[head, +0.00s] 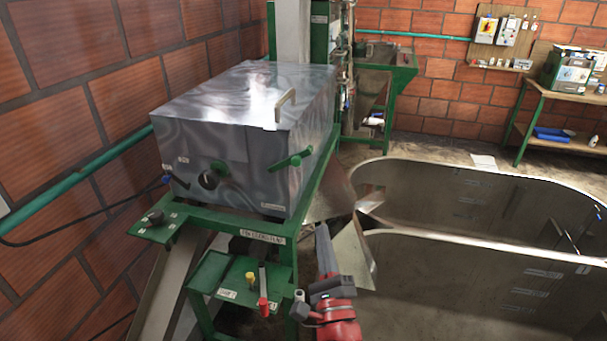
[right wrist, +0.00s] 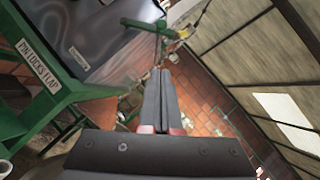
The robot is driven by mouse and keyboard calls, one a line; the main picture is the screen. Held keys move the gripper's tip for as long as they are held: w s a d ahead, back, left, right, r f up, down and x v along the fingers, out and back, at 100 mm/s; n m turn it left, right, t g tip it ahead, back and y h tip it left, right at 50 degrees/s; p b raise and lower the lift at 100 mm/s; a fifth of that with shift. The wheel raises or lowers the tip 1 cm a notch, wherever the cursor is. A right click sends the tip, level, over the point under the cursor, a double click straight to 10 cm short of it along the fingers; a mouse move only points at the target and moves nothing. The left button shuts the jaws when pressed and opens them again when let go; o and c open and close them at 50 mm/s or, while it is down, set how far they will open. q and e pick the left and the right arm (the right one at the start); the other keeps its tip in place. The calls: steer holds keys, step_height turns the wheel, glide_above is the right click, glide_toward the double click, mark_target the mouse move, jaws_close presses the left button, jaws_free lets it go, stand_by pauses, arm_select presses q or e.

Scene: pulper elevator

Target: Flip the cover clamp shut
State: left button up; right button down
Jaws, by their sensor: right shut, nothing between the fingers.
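The steel cover (head: 245,120) is a big box-shaped hood on the green machine frame. A green lever, which looks like the cover clamp (head: 290,160), sits at its front right corner and slants up to the right. In the right wrist view the clamp (right wrist: 145,25) shows beyond my fingertips, near the top. My right gripper (head: 322,230) is shut and empty, pointing up below and to the right of the clamp, apart from it. Its two fingers are pressed together in the right wrist view (right wrist: 158,75). My left gripper is not in view.
A green side stand (head: 215,270) with small levers is at lower left of my right arm. Large steel-rimmed tanks (head: 470,240) fill the right. A brick wall (head: 60,120) runs along the left. A bent metal chute (head: 352,250) is close right of my gripper.

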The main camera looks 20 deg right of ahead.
stand_by(0.4)
steer(key=b, duration=0.4)
glide_toward(301, 159)
step_height(301, 159, down, 3)
steer(key=s+d, duration=0.2)
steer(key=w+a+r+p, duration=0.1)
steer(key=w+r+p, duration=0.3)
steer(key=w+p, duration=0.1)
steer(key=shift+w+a+r, duration=0.2)
steer(key=shift+w+r, duration=0.1)
steer(key=shift+w, duration=0.25)
